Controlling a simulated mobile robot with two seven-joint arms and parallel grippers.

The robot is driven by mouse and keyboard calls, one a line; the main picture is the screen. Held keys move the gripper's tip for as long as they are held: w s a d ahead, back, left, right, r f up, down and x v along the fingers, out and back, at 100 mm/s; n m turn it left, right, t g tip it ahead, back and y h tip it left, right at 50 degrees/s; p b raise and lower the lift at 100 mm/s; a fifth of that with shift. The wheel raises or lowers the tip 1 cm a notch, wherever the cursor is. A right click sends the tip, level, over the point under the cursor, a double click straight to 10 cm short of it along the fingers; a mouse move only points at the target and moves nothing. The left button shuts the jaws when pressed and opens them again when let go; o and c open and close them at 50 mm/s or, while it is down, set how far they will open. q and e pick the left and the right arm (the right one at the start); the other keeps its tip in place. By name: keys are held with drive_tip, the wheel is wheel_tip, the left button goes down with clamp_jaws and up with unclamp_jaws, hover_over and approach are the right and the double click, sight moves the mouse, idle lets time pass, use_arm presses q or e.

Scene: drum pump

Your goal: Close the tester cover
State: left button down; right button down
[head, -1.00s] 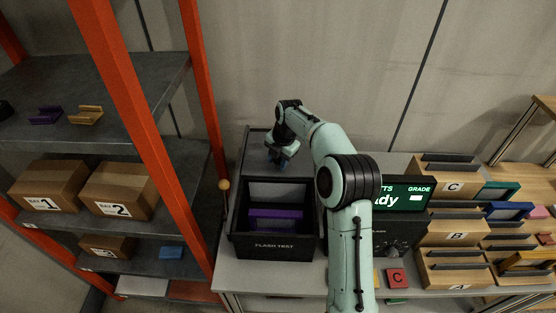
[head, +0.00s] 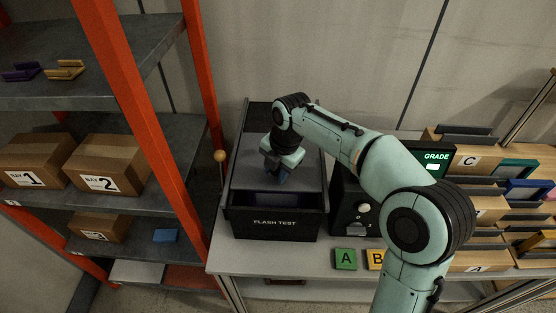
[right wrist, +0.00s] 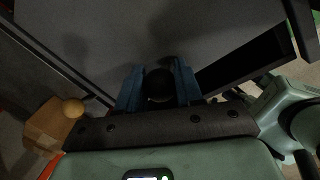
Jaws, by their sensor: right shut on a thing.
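The flash tester (head: 275,229) is a black box on the bench. Its grey flat cover (head: 306,178) lies over the back and middle of the box. A dark strip stays open at the front, where a dim purple part (head: 272,200) shows inside. My right gripper (head: 277,176) is over the cover, its blue fingers pointing down. In the right wrist view its fingers (right wrist: 158,92) are shut on a round black knob (right wrist: 158,84) on the cover (right wrist: 210,35). My left gripper is not in view.
A lever with a wooden ball (head: 220,156) stands at the tester's left. The grade display (head: 436,160) is to the right, partly behind my arm. A green A block (head: 345,259) and a yellow B block (head: 375,259) lie in front. An orange-framed shelf (head: 118,100) stands left.

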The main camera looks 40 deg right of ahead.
sight(275, 190)
drive_tip(key=s+a+b, duration=0.1)
drive_tip(key=s+a, duration=0.2)
drive_tip(key=s, duration=0.1)
drive_tip(key=shift+s+a+b, duration=0.2)
drive_tip(key=shift+a+b, duration=0.15)
drive_tip(key=shift+b, duration=0.05)
drive_tip(key=shift+s+a, duration=0.15)
drive_tip(key=c, duration=1.1)
unclamp_jaws()
drive_tip(key=o, duration=0.3)
drive_tip(key=shift+s+a, duration=0.15)
drive_tip(key=shift+s, duration=0.05)
drive_tip(key=shift+o, duration=0.2)
drive_tip(key=shift+w, duration=0.1)
